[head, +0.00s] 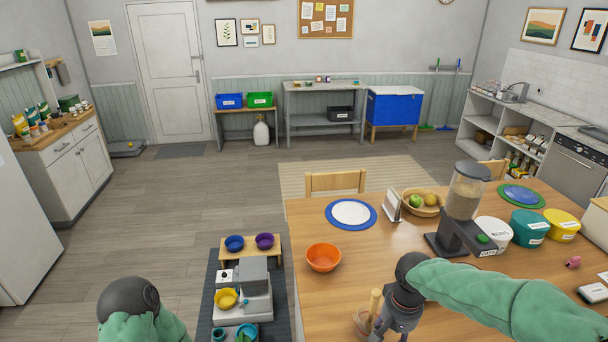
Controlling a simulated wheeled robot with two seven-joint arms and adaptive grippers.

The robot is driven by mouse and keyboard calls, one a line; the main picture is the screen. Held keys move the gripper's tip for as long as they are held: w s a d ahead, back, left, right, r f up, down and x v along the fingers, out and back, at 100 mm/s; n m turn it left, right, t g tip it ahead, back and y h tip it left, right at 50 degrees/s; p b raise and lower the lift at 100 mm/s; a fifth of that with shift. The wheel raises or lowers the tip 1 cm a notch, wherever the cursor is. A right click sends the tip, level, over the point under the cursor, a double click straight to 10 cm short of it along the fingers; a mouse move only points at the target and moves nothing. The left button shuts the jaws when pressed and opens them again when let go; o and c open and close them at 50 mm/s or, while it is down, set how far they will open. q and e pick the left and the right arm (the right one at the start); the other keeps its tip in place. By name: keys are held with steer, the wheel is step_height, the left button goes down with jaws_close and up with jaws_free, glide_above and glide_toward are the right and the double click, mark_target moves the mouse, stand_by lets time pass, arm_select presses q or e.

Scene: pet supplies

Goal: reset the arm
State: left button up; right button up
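My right gripper (379,328) hangs over the near edge of the wooden table (330,290), pointing down. Its fingertips are small and partly cut by the picture's bottom edge, so I cannot tell whether they are open or shut. A light wooden item with an upright handle (375,301) is right beside the fingers; I cannot tell whether they touch it. My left arm shows at the lower left only as a dark rounded joint and green sleeve; its gripper is not visible.
An orange bowl (323,257) and a food dispenser (465,200) stand on the table near my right arm. A turquoise tub (529,228) is further right. A low bench (250,247) with bowls and a grey feeder (254,290) stands between my arms.

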steer(key=s+a+f+n+y+b, duration=0.1)
steer(key=a+f+b, duration=0.25)
steer(key=f, duration=0.75)
steer(key=s+a+f+y+b, duration=0.1)
steer(key=a+f+y+b, duration=0.2)
steer(key=f, duration=0.9)
arm_select(q)
step_height(320, 180, down, 14)
steer(key=b, duration=0.6)
steer(key=shift+w+r+b, duration=0.2)
steer(key=shift+w+b, duration=0.1)
steer(key=shift+w, duration=0.1)
arm_select(e)
steer(key=s+a+f, duration=0.2)
steer(key=s+f, duration=0.4)
steer(key=f, duration=0.4)
steer(key=s+a+f, duration=0.2)
steer(key=s+f, duration=0.4)
steer(key=f, duration=0.5)
steer(key=shift+a, duration=0.3)
